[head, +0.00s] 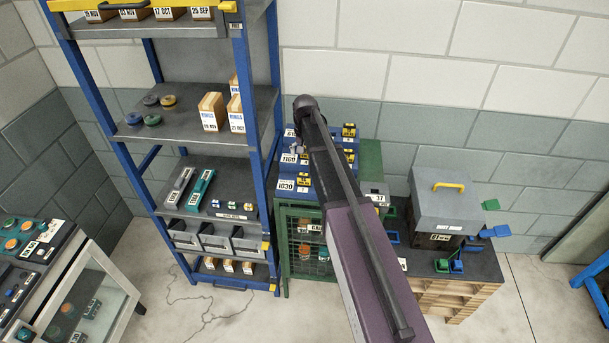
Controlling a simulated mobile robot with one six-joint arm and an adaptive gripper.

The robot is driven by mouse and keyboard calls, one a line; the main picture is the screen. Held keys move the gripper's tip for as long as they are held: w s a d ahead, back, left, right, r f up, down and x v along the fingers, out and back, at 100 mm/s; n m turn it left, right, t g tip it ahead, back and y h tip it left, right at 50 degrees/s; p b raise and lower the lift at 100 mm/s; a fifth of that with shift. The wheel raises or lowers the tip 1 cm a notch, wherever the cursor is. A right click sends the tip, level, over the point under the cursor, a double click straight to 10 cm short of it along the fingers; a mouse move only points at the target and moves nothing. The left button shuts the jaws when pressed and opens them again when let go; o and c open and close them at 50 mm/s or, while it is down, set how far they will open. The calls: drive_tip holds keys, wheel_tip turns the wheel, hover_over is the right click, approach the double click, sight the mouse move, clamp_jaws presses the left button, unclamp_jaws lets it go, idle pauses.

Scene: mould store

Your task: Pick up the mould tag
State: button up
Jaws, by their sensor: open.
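I cannot tell which piece is the mould tag. Blue stepped blocks (284,172) on the green cage cabinet carry white number plates, among them a 1160 plate (289,158) and a 1030 plate (286,185). Small yellow-and-black pieces (348,131) stand on the same blocks. My arm crosses in front of this group and hides part of it. The arm's upper joint shows above the blocks, but I cannot make out my gripper's fingers. A small grey part beside the arm is too small to identify.
A blue-framed shelf rack (250,120) with boxes and bins stands left of the cabinet (300,255). A grey box with a yellow handle (447,205) sits on the dark bench to the right. A panel cabinet (85,290) is at lower left. Floor (190,315) is clear between.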

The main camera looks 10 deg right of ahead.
sight(304, 174)
drive_tip(key=shift+w+r, duration=0.25)
drive_tip(key=shift+w, duration=0.3)
drive_tip(key=shift+w+r, duration=0.25)
drive_tip(key=shift+w, duration=0.3)
drive_tip(key=shift+f, duration=0.2)
wheel_tip(304, 174, down, 8)
drive_tip(key=b, duration=0.8)
drive_tip(key=shift+f, duration=0.15)
drive_tip(key=shift+f+b, duration=0.1)
drive_tip(key=shift+b, duration=0.2)
drive_tip(key=shift+w+f+b, duration=0.15)
drive_tip(key=shift+f+b, duration=2.3)
drive_tip(key=shift+f, duration=0.05)
drive_tip(key=c, duration=1)
